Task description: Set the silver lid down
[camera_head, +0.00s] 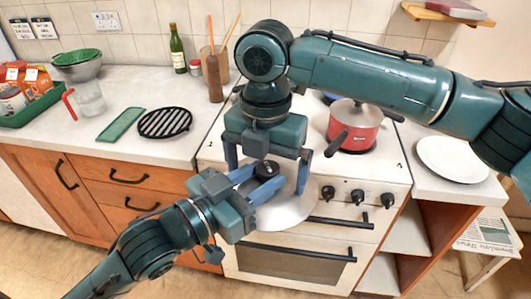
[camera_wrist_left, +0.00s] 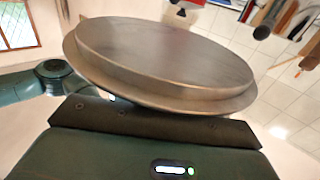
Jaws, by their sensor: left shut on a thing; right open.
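The silver lid (camera_head: 288,210) is held in front of the stove, with its black knob (camera_head: 267,171) on the near top side. In the left wrist view the lid (camera_wrist_left: 165,62) fills the middle, showing its flat metal face and rim. My left gripper (camera_head: 259,183) is shut on the lid at the knob. My right gripper (camera_head: 268,166) is open, its two fingers pointing down on either side of the knob area. The arms overlap here, so I cannot tell whether the right fingers touch the lid.
A red pot (camera_head: 354,128) stands on the white stove (camera_head: 400,165). A white plate (camera_head: 453,158) lies on the right counter.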

